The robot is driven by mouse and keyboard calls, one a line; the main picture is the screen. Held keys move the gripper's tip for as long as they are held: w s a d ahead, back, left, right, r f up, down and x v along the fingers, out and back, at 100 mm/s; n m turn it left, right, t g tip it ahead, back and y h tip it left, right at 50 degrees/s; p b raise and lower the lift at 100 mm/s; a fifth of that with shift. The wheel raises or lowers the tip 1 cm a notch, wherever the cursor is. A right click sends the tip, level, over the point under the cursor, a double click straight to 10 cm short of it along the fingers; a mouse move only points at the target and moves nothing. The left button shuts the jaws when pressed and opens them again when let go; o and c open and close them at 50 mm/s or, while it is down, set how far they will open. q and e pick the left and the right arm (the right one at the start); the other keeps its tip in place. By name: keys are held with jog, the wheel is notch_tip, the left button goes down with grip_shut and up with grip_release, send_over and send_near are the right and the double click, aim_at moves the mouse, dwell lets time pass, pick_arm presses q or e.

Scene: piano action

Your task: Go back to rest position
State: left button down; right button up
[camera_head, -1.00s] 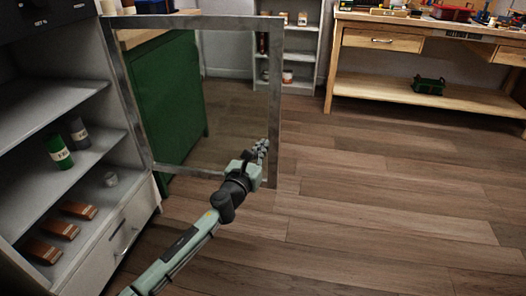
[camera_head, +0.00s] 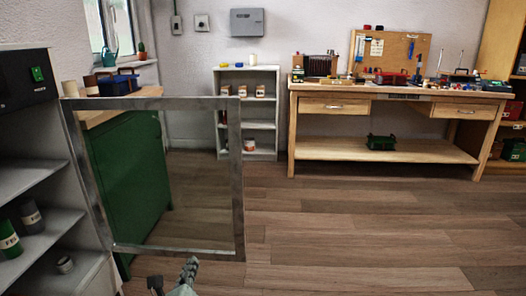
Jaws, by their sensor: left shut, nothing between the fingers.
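My left gripper (camera_head: 189,268) shows at the bottom edge of the head view, left of the middle. Its fingers are together with nothing between them. It is just below the lower edge of an open glass door (camera_head: 238,190) with a grey metal frame, and I cannot tell whether they touch. The rest of my left arm is almost wholly below the picture. My right gripper is not in view.
A grey shelf cabinet (camera_head: 36,182) with cans stands at the left. A green cabinet (camera_head: 128,180) shows through the glass. A white shelf (camera_head: 262,75) and a wooden workbench (camera_head: 375,150) stand at the back wall. The wooden floor (camera_head: 360,225) at right is clear.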

pick_arm(q)
jog(key=s+a+f+n+g+y, duration=0.3)
jog(key=s+a+f+n+g, duration=0.45)
jog(key=s+f+n, duration=0.8)
pick_arm(e)
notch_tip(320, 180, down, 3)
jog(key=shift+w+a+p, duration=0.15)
jog(key=shift+p, duration=0.25)
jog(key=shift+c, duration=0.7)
pick_arm(q)
jog(key=s+f+n+g+h, duration=0.2)
jog(key=s+n+g, duration=0.3)
jog(key=s+n, duration=0.6)
jog(key=shift+s+f+n+g, duration=0.35)
jog(key=shift+s+f, duration=0.3)
jog(key=shift+s, duration=0.2)
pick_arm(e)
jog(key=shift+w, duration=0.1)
